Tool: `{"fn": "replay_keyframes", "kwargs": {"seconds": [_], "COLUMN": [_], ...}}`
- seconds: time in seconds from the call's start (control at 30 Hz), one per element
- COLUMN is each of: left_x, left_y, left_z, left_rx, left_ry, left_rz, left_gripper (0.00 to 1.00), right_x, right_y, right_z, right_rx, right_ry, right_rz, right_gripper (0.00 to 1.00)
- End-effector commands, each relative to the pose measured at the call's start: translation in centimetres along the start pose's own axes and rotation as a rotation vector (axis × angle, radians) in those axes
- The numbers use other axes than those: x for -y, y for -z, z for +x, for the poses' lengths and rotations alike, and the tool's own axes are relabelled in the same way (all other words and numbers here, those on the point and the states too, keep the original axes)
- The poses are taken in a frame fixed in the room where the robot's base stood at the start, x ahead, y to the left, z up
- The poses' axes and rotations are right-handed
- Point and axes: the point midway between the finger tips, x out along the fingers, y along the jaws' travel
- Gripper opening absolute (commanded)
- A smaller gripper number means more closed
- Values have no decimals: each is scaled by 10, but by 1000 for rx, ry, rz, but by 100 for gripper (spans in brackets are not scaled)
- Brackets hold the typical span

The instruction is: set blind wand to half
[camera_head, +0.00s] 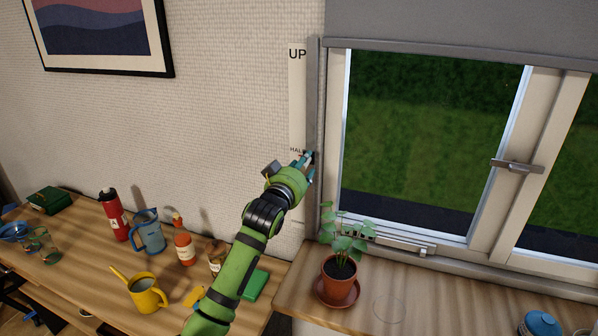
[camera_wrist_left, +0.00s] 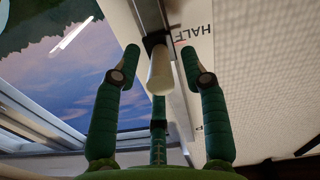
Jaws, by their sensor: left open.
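A white scale strip (camera_head: 297,105) on the wall reads UP at its top and HALF lower down. A grey vertical rail (camera_head: 313,90) runs beside it, left of the window. My left gripper (camera_head: 306,158) is at the rail, level with the HALF mark. In the left wrist view its fingers (camera_wrist_left: 162,60) are open on either side of a pale wand handle (camera_wrist_left: 160,75), with a gap on both sides. The handle joins a dark piece on the rail, close to the HALF lettering (camera_wrist_left: 190,36). The grey blind (camera_head: 450,28) covers the window's top. My right gripper is not in view.
A potted plant (camera_head: 339,268) stands on the sill below the gripper. A desk at left holds a yellow watering can (camera_head: 147,293), a blue pitcher (camera_head: 149,232), a red bottle (camera_head: 113,215) and a sauce bottle (camera_head: 183,243). A window handle (camera_head: 517,166) sticks out at right.

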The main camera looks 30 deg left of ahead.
Motion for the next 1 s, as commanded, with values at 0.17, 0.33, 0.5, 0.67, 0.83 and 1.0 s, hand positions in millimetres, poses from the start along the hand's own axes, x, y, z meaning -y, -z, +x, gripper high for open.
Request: {"fn": "replay_keyframes", "kwargs": {"seconds": [0.17, 0.33, 0.5, 0.67, 0.83, 1.0], "left_x": [0, 0, 0, 0, 0, 0], "left_y": [-1, -2, -2, -1, -1, -1], "left_z": [-18, -52, -86, -109, -118, -119], "left_rx": [1, 3, 2, 3, 3, 3], "left_ry": [0, 0, 0, 1, 0, 0], "left_rz": [0, 0, 0, -1, 0, 0], "left_gripper": [44, 44, 44, 44, 44, 44], "right_x": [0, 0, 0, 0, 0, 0], "right_y": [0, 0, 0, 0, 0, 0], "right_z": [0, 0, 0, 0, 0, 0], "right_rx": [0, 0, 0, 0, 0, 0], "right_ry": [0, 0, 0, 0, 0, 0], "right_rz": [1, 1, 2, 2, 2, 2], "right_gripper": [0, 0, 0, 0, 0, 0]}}
